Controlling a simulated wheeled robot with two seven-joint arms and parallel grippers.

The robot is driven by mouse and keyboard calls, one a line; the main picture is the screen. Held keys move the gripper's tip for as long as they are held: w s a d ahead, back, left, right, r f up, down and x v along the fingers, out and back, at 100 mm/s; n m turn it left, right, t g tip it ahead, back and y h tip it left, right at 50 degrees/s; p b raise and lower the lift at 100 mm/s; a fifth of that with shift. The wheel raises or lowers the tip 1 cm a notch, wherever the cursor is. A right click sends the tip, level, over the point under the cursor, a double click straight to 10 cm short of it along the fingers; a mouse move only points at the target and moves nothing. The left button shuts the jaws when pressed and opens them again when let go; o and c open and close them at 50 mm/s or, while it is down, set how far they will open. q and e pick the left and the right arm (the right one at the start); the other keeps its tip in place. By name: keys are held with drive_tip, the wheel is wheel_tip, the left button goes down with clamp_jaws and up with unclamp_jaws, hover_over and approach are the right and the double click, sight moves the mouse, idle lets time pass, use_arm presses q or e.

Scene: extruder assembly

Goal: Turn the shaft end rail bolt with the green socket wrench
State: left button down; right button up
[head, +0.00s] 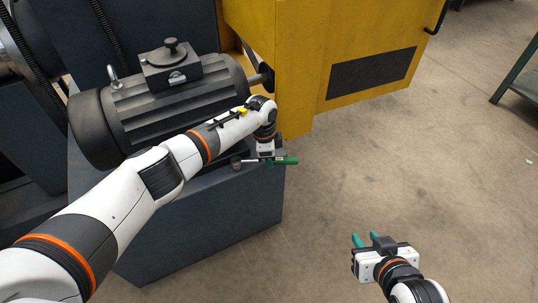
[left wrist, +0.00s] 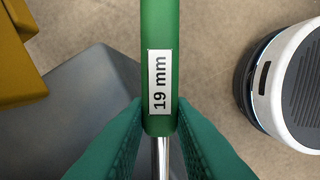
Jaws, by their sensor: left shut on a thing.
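The green socket wrench (head: 288,160) lies roughly level at the front right corner of the motor's base, its green handle pointing right. Its metal shank runs left to the socket end (head: 236,163), beside the motor's foot. My left gripper (head: 267,159) is shut on the wrench. In the left wrist view its teal fingers (left wrist: 160,135) close around the lower handle (left wrist: 160,80), marked "19 mm", where the metal shank begins. The shaft end rail bolt cannot be made out, nor whether the socket sits on it. My right gripper (head: 365,241) is open and empty over the floor.
The grey motor (head: 165,105) stands on a dark blue-grey base (head: 200,225). A yellow cabinet (head: 300,60) rises close behind my left gripper. The floor (head: 420,160) to the right is clear, with a green table (head: 518,75) at the far right edge.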

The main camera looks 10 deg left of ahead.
use_arm(q)
drive_tip(key=shift+s, duration=0.2)
drive_tip(key=shift+m, duration=0.3)
drive_tip(key=shift+r+p, duration=0.1)
drive_tip(key=shift+p, duration=0.2)
drive_tip(key=shift+r, duration=0.15)
drive_tip(key=shift+r+p, duration=0.35)
drive_tip(key=shift+p, duration=0.55)
idle(0.3)
drive_tip(key=shift+r, duration=0.2)
drive_tip(key=shift+r+p, duration=0.35)
drive_tip(key=shift+p, duration=0.3)
